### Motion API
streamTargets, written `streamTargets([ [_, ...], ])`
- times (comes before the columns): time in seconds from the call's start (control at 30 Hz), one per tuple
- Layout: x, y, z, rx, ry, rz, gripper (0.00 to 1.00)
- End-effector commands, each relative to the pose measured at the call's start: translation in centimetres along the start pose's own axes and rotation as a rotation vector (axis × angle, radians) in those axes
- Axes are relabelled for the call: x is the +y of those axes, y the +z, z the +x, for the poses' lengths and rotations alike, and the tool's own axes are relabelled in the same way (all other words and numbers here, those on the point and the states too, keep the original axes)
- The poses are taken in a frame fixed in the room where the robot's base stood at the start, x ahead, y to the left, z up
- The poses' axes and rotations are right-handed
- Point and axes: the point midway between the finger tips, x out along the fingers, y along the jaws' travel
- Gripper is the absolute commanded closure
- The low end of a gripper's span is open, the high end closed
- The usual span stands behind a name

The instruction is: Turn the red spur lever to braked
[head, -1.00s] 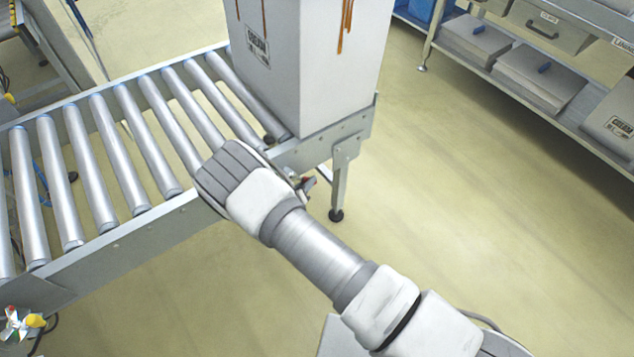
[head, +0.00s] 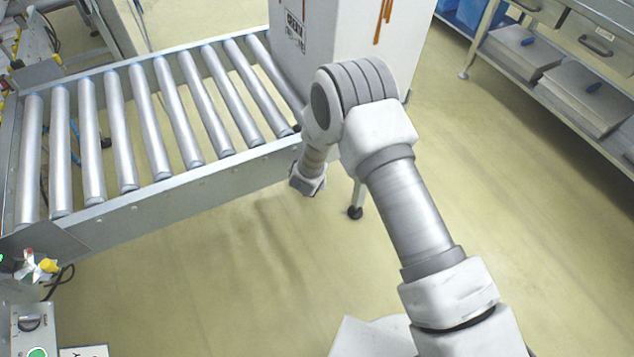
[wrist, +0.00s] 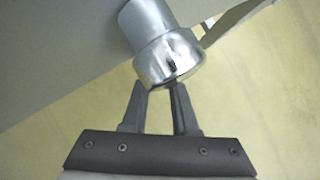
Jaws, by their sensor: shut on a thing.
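I make out no clear red lever in either current view. In the wrist view, a silver cylindrical piece (wrist: 165,55) juts out by a grey panel edge. My gripper (wrist: 158,92) has its two dark fingers a little apart and shut on this piece, with the fingertips partly hidden at its end. I cannot tell whether it is part of the spur lever. In the head view, my wrist hangs low beside the conveyor's near rail; my forearm covers the conveyor's right end, and the fingers cannot be made out.
A roller conveyor (head: 190,183) runs from the left to a large white box (head: 340,35) on its right end. A control box (head: 35,325) with a dial and green button is at lower left. Shelving (head: 540,90) stands upper right. The floor (head: 230,270) in front is clear.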

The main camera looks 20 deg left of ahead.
Motion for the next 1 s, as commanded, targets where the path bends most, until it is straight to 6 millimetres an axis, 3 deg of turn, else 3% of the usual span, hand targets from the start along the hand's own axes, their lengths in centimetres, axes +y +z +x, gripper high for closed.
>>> streamTargets([
  [0.7,0.54,-0.63,-0.21,0.051,0.056,0.034,1.0],
  [0.73,0.55,-0.63,-0.21,0.051,0.056,0.034,0.71],
  [0.8,0.55,-0.61,-0.22,0.051,0.056,0.034,0.6],
  [1.0,0.53,-0.43,-0.22,0.047,0.055,0.034,0.6],
])
